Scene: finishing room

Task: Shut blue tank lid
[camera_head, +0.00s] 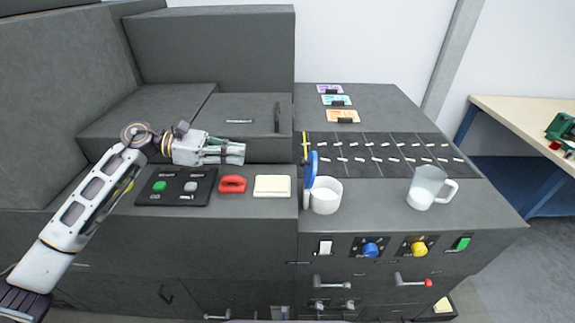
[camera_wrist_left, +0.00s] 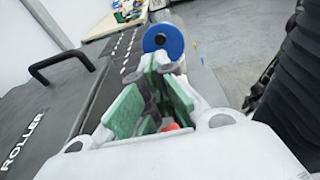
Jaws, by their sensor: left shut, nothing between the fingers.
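The blue lid (camera_head: 311,168) stands raised, nearly upright, at the left rim of a white round tank (camera_head: 327,196) whose mouth is uncovered. In the left wrist view the lid shows as a blue disc (camera_wrist_left: 172,35) with a dark centre, beyond the fingertips. My left gripper (camera_head: 242,153) is shut and empty, to the left of the lid and apart from it, above the counter. Its green-padded fingers (camera_wrist_left: 161,68) fill the middle of the wrist view. My right gripper is not in view.
A control panel (camera_head: 176,187) with buttons, a red object (camera_head: 232,184) and a pale block (camera_head: 272,186) lie below the gripper. A dark box with a handle (camera_head: 277,117) stands behind. A clear mug (camera_head: 428,187) stands right of the tank.

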